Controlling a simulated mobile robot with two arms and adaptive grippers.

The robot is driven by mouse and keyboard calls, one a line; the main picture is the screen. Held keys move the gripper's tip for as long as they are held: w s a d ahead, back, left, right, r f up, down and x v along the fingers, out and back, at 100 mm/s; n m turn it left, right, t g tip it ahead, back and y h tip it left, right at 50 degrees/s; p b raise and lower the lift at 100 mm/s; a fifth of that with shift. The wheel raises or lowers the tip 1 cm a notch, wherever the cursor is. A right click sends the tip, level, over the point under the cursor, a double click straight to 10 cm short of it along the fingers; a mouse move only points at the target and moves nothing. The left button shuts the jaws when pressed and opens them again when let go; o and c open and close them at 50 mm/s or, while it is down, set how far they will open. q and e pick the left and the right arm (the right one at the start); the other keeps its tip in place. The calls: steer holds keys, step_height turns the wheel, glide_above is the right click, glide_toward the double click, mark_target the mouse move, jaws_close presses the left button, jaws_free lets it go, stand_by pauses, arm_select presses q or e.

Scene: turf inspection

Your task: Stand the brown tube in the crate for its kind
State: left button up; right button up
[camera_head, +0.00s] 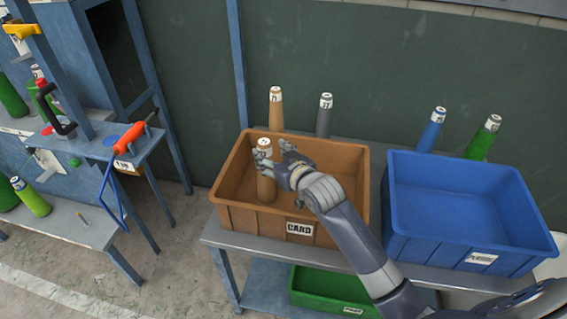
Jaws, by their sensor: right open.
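A brown tube (266,188) with a white cap stands roughly upright inside the brown crate (240,212), which has a "CARD" label on its front. My right gripper (276,156) is open at the upper part of this tube, on its right side, with one finger passing in front of it. I cannot tell whether the fingers touch it. Another brown tube (276,110) stands behind the crate. My left gripper is not in view.
A grey tube (324,116) stands behind the brown crate. An empty blue crate (455,200) is to the right, with a blue tube (432,130) and a green tube (483,138) behind it. A green crate (333,289) is on the lower shelf. A blue-framed workbench (150,143) is at left.

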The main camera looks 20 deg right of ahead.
steer(key=a+v, duration=0.1)
steer(key=v, duration=0.6)
steer(key=shift+d, duration=0.5)
